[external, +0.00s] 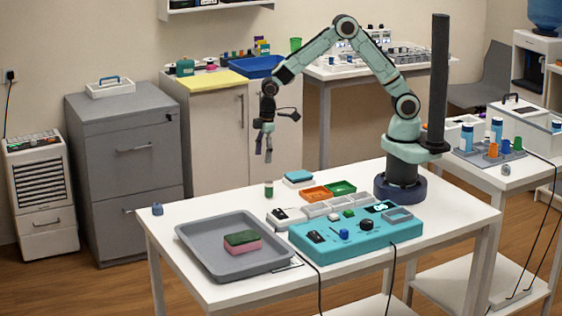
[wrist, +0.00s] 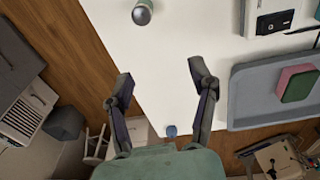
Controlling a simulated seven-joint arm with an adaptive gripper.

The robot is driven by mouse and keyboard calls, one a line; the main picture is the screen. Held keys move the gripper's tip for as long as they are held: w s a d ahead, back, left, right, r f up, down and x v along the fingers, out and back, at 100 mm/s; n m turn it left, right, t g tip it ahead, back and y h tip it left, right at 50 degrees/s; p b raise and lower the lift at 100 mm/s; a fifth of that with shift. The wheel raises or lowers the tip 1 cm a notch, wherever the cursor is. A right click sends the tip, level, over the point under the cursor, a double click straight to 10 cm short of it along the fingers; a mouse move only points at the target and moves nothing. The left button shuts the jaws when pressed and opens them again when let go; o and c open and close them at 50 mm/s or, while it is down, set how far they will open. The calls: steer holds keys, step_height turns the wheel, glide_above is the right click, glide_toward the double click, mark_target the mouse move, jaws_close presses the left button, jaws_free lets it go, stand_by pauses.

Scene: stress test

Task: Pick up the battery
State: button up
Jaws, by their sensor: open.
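A small upright cylinder (external: 269,188), green with a darker top, stands on the white table near its back edge. It looks like the battery, though it is too small to be sure. In the wrist view a grey-green cylinder (wrist: 142,13) shows at the top edge, partly cut off. My gripper (external: 264,157) points down above the table's back edge, higher than the cylinder and apart from it. In the wrist view my gripper (wrist: 160,72) has its two fingers spread, with only bare tabletop between them.
A grey tray (external: 200,246) holds a green and pink sponge (external: 242,242). A teal control box (external: 350,245) and small bins (external: 315,194) lie to the right. A small blue object (external: 157,209) sits at the left corner. The tabletop around the cylinder is mostly clear.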

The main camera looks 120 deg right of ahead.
steer(key=m+g, duration=0.1)
glide_above(269, 182)
steer(key=shift+y, duration=0.3)
step_height(269, 182, down, 5)
steer(key=shift+d+f, duration=0.1)
steer(key=shift+d, duration=0.05)
step_height(269, 182, down, 6)
steer(key=shift+r, duration=0.15)
jaws_close()
